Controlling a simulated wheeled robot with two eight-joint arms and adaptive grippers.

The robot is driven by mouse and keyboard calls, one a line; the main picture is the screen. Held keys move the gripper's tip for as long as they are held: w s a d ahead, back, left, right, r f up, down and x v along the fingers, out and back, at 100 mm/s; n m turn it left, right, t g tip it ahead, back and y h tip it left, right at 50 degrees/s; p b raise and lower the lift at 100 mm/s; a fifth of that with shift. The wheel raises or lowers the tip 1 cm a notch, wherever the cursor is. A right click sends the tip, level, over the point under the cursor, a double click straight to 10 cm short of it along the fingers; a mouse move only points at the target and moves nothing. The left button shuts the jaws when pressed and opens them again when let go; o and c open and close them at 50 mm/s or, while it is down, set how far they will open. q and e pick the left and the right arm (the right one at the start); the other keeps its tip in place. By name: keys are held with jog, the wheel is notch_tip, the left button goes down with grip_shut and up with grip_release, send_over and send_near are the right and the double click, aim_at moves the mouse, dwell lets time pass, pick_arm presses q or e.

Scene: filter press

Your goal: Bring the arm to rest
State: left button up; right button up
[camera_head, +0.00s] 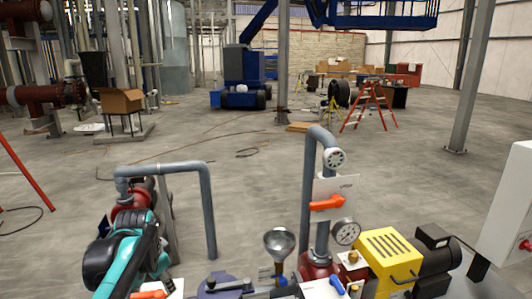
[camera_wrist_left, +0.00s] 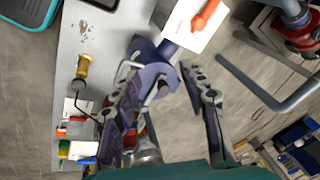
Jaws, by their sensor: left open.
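My left arm, teal and black, comes in at the left of the head view, bent over the near equipment. My left gripper (camera_wrist_left: 163,78) shows in the left wrist view with its two dark fingers spread and nothing held between them. Beyond the fingertips is a purple-blue round fitting (camera_wrist_left: 152,58). I cannot tell whether the fingers touch it. The purple-blue fitting also shows at the bottom of the head view (camera_head: 222,287). My right gripper is in neither view.
A white plate with an orange handle (camera_wrist_left: 205,15) lies past the fingers. A grey table (camera_wrist_left: 100,35) holds a yellow-handled tool (camera_wrist_left: 83,67) and coloured pieces. Grey pipes (camera_head: 208,205), a metal funnel (camera_head: 279,242), gauges and a yellow box (camera_head: 385,250) stand nearby.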

pick_arm(q)
jog(key=s+d+f+n+t, duration=0.1)
jog(key=s+d+f+n, duration=0.2)
jog(key=s, duration=0.6)
jog(key=s+d+f+n+t, duration=0.2)
jog(key=s+d+f+n, duration=0.2)
jog(key=s, duration=0.5)
notch_tip(320, 180, down, 2)
jog(key=d, duration=0.2)
jog(key=shift+s+d+f+h+b, duration=0.2)
jog(key=shift+s+d+h+b, duration=0.1)
jog(key=shift+s+h+b, duration=0.1)
jog(key=shift+c, duration=0.4)
